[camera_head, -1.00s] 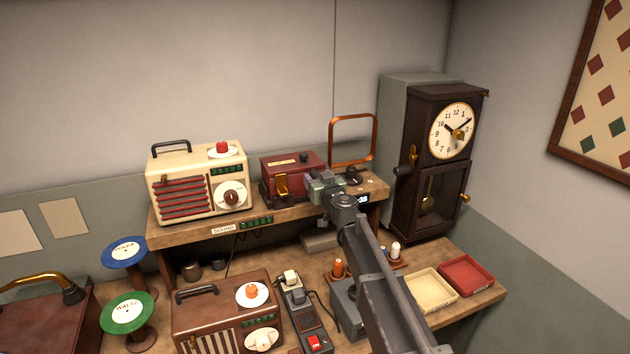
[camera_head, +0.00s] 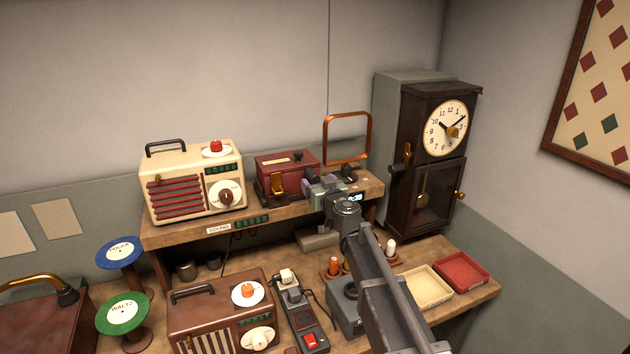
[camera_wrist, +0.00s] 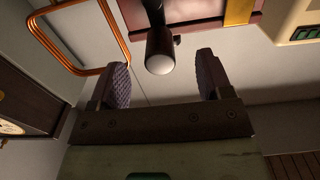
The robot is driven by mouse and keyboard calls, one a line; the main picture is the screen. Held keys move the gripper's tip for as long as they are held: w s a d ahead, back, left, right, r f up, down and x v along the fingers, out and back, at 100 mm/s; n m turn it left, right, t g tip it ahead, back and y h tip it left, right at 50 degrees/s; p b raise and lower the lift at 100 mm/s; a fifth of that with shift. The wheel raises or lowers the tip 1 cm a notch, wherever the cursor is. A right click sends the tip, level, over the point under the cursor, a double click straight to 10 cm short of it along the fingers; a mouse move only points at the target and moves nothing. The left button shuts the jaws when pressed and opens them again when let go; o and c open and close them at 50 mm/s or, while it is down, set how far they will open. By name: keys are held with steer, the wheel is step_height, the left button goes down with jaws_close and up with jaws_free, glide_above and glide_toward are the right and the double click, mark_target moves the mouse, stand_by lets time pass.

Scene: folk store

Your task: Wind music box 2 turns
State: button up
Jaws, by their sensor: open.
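The music box, a dark red box (camera_head: 284,166) with a brass front plate (camera_head: 277,185), sits on the raised shelf. In the wrist view part of its red side (camera_wrist: 190,12) shows at the top. A dark crank handle (camera_wrist: 160,42) with a pale round end points toward the wrist camera. My gripper (camera_head: 326,186) is at the right side of the box. In the wrist view my gripper (camera_wrist: 162,62) is open, with one ribbed finger on each side of the handle's end and visible gaps on both sides. In the head view my gripper hides the handle.
A cream radio (camera_head: 190,180) stands left of the box. A copper loop (camera_head: 347,138) rises behind my gripper, and a dark wall clock (camera_head: 430,160) stands right. A digital display (camera_head: 355,197) is on the shelf edge. Below are trays (camera_head: 461,268) and a brown radio (camera_head: 222,310).

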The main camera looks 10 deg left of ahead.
steer(key=v, duration=0.5)
